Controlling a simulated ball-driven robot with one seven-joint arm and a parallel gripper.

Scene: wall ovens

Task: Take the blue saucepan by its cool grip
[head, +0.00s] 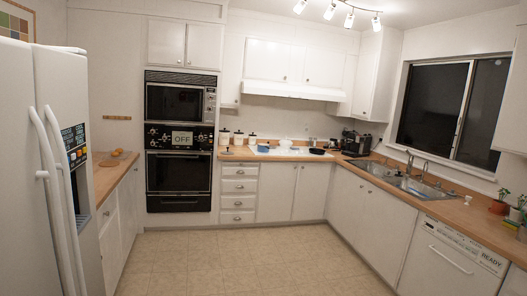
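A small dark blue pan-like thing (318,151) sits on the far counter, toward its right end. A smaller blue thing (263,148) lies further left on the same counter. Both are too small to tell which is the blue saucepan, and no grip can be made out. A whitish pot-like thing (285,143) stands between them on a white cooktop surface (291,152). My gripper is not in view.
Wall ovens (180,175) with an "OFF" sign stand left of the far counter (238,153). A white fridge (30,150) is near left; a sink (405,184) and a "READY" dishwasher (455,262) are right. The tiled floor (250,262) between is clear.

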